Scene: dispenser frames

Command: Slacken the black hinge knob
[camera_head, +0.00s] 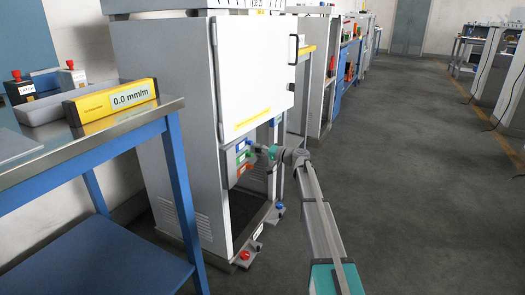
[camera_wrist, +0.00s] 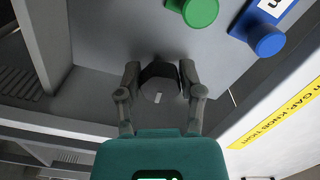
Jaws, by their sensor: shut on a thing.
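The black hinge knob (camera_wrist: 160,88) shows in the wrist view on a grey panel, with a small pale mark on its face. My gripper (camera_wrist: 158,76) is shut on it, one finger on each side. In the head view my gripper (camera_head: 254,150) reaches into the frame's opening below the white door. The knob cannot be made out there behind my gripper.
A green knob (camera_wrist: 200,11) and a blue knob (camera_wrist: 265,39) sit close by on the same panel. The white door (camera_head: 253,75) with a yellow label hangs above. A blue bench (camera_head: 150,122) stands at left. The floor (camera_head: 410,170) at right is clear.

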